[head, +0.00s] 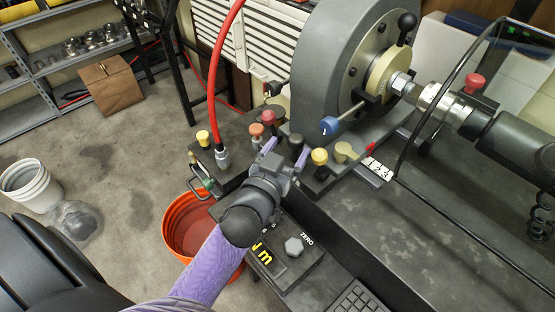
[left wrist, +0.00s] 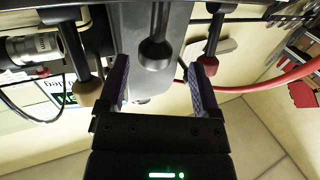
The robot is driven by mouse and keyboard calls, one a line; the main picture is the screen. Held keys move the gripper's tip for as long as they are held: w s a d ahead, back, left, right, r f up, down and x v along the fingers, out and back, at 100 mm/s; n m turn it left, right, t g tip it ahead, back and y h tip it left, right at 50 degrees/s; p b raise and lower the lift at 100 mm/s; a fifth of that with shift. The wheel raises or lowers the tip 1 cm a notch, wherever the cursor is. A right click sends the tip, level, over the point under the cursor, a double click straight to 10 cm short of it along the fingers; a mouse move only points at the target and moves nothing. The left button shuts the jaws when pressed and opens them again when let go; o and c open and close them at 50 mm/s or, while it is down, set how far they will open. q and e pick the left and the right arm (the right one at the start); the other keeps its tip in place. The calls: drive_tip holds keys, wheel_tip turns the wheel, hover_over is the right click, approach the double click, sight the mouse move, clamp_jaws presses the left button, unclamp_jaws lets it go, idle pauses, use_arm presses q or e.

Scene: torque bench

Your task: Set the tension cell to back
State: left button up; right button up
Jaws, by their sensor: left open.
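My left gripper (head: 287,150) is over the bench's row of knobbed levers, jaws open. In the left wrist view, a dark grey ball-ended lever (left wrist: 155,55) stands between the open fingers, with gaps on both sides. This dark knob (head: 295,141) also shows in the head view by the fingertips. A yellow knob (head: 319,156) is to its right, and red (head: 268,117) and orange (head: 257,130) knobs are to its left. I can read no label naming the tension cell, so I cannot tell which control belongs to it. My right gripper is not in view.
A grey machine housing (head: 322,65) with a blue-knobbed handle (head: 329,125) rises behind the levers. A red hose (head: 214,75) stands to the left. A panel with a ZERO knob (head: 293,246) lies in front, beside an orange bucket (head: 188,225) on the floor.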

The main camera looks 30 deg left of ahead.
use_arm(q)
drive_tip(key=s, duration=0.6)
drive_tip(key=shift+s, duration=0.15)
drive_tip(key=shift+d, duration=0.1)
